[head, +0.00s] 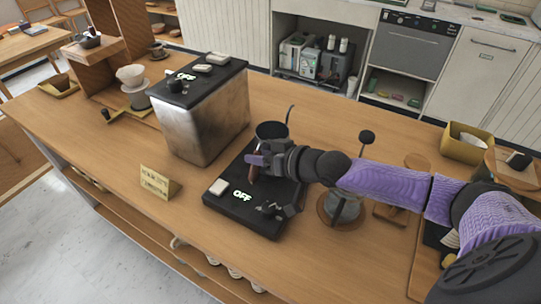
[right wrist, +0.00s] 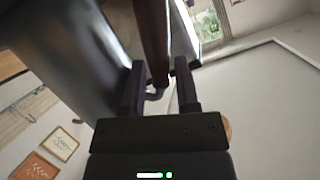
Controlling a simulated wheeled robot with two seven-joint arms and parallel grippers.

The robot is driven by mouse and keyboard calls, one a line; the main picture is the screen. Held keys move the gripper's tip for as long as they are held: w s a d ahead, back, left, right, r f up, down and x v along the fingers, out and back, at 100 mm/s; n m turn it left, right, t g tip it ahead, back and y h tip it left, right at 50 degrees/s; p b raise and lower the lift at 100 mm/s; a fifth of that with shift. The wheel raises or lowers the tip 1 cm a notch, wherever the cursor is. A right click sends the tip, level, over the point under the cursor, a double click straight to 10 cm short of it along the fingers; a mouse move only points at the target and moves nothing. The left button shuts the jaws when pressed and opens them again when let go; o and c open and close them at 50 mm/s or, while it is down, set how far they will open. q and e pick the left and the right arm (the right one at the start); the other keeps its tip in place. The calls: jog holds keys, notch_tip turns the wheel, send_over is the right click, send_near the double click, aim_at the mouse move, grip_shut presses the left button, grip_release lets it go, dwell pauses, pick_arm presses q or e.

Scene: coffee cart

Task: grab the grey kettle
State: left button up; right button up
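The grey kettle (head: 272,130) stands on the black hot plate with an "OFF" display (head: 235,205). My right gripper (head: 257,161) is at its near side and hides much of its body. The kettle's thin spout rises at the back. In the right wrist view the kettle's dark body (right wrist: 65,50) fills the upper left. Its brown handle (right wrist: 153,40) runs down between the two fingers of my right gripper (right wrist: 159,85). The fingers stand apart, with a gap visible beside the handle. My left gripper is not in view.
A metal box machine (head: 205,120) stands left of the hot plate. A glass vessel with a black-knobbed rod (head: 345,208) stands close under my right forearm. A small sign (head: 158,183) is at the front edge. Bare counter lies behind the kettle.

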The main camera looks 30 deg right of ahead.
grip_shut()
dwell(1.3)
